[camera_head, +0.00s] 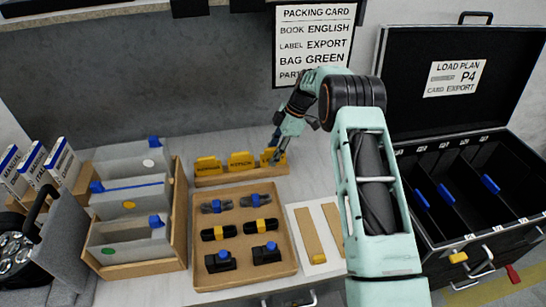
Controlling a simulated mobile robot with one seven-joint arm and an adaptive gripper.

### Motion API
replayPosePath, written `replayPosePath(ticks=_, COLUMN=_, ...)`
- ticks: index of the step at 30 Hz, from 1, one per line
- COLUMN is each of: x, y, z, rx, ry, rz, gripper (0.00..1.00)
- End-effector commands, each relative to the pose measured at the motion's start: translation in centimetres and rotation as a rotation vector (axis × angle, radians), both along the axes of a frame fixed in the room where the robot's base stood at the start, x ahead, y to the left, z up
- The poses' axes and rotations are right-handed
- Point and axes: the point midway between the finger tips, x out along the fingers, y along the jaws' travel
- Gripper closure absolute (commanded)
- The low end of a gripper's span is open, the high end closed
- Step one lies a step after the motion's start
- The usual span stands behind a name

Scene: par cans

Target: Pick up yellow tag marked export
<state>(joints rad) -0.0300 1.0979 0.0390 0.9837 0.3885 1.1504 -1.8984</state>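Three yellow tags stand in a wooden rack (238,178) at the back of the table: a left tag (207,165), a middle tag (240,161) and a right tag (268,160). Their dark lettering is too small to read surely, so I cannot tell which one is marked export. My gripper (275,155) points down at the right tag and partly covers it. I cannot tell whether its fingers touch the tag or how far apart they are. The packing card (313,42) on the wall reads label export.
A wooden tray (200,275) of dark connectors lies in front of the rack. A white board (320,266) with tan strips lies right of it. A divider box (178,215) stands left. An open black case (430,235) stands right, beyond my arm.

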Motion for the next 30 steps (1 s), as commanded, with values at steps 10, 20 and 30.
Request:
replayPosePath(ticks=10, x=0.0, y=0.0, z=0.0, rx=0.000, ry=0.000, rz=0.000, gripper=1.00)
replayPosePath(ticks=20, x=0.0, y=0.0, z=0.1, rx=0.000, ry=0.000, rz=0.000, gripper=1.00)
replayPosePath(ticks=30, x=0.1, y=0.0, z=3.2, rx=0.002, ry=-0.003, rz=0.001, gripper=1.00)
